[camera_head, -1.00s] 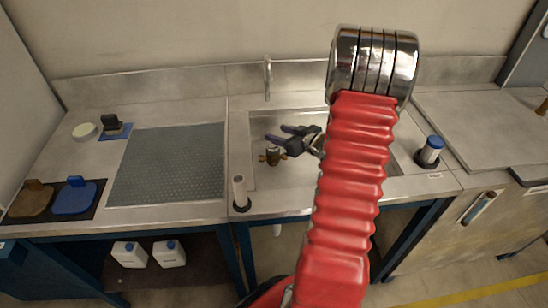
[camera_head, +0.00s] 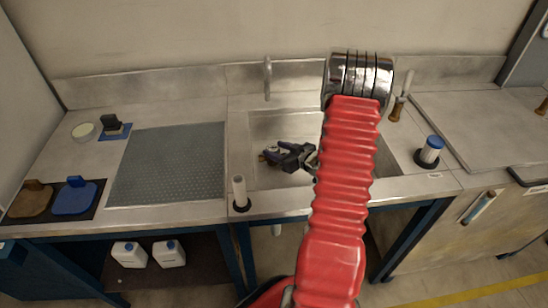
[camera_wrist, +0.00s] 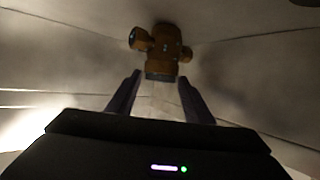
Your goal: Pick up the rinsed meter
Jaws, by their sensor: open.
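The brass meter (camera_wrist: 161,48) lies in the sink (camera_head: 252,178). In the wrist view it is at the top centre, just ahead of my open fingertips, with a dark collar facing me. My gripper (camera_wrist: 159,78) is open, with one finger on each side of an empty gap. In the head view, my gripper (camera_head: 270,152) is low in the sink and covers most of the meter; only small bits show by the fingertips. Whether a finger touches the meter cannot be told.
A faucet (camera_head: 268,76) rises behind the sink. A ribbed drain mat (camera_head: 168,165) lies to the left. A white cylinder (camera_head: 239,192) stands at the sink's front left, and a blue-capped cylinder (camera_head: 430,150) at its right. A brush (camera_head: 398,105) stands behind my arm.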

